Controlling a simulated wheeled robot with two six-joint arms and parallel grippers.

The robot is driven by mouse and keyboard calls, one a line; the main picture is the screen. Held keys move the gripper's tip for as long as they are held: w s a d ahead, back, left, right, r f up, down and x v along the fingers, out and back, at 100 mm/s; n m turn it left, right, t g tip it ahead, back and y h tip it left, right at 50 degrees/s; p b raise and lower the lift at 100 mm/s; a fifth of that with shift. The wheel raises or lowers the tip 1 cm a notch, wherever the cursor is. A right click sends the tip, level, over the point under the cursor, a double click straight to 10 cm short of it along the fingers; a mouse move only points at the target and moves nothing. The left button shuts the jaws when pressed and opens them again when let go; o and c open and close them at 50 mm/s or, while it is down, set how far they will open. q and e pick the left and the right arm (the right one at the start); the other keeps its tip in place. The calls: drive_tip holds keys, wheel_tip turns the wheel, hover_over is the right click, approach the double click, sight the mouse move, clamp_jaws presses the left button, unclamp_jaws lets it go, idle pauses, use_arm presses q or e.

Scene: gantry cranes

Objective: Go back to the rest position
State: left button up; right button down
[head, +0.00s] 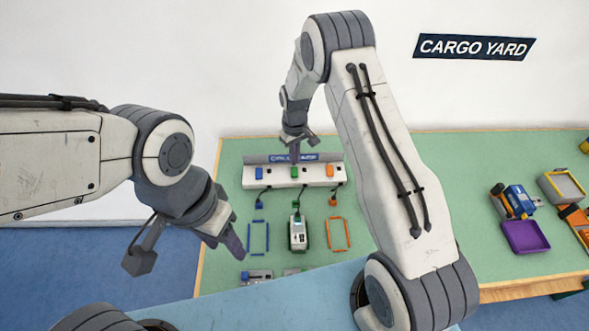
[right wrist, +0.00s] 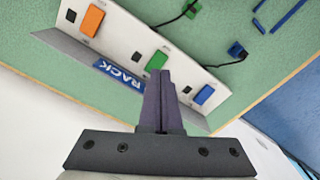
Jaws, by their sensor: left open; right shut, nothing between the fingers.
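My left gripper (head: 238,246) hangs at the left of the head view, in front of the table's left edge, pointing down and to the right. Its fingers look dark and small there, and it holds nothing that I can see. My right gripper (head: 295,156) is at the back of the table, over the white rack (head: 318,182). In the right wrist view its dark fingers (right wrist: 160,78) are shut together with nothing between them. They overlap the rack's blue label side, near the green block (right wrist: 157,60). I cannot tell whether they touch the rack.
The rack on the green table (head: 480,165) carries blue, green and orange blocks with dark cables. In front lie a blue frame (head: 259,237), a white-green vehicle (head: 298,233) and an orange frame (head: 339,233). A purple tray (head: 525,237) and a blue-yellow vehicle (head: 514,201) stand right.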

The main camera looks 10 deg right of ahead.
drive_tip(key=shift+r, duration=0.55)
drive_tip(key=s+a+r+n, duration=0.1)
drive_tip(key=s+a+r, duration=0.55)
drive_tip(key=r, duration=0.25)
drive_tip(key=s+a+r+n, duration=0.1)
drive_tip(key=s+a+r, duration=0.4)
drive_tip(key=s+r, duration=0.65)
drive_tip(key=s, duration=0.6)
drive_tip(key=s+r+n+y, duration=0.1)
drive_tip(key=s+r, duration=0.2)
drive_tip(key=s, duration=0.7)
drive_tip(key=shift+s+d, duration=0.3)
drive_tip(key=shift+d, duration=0.15)
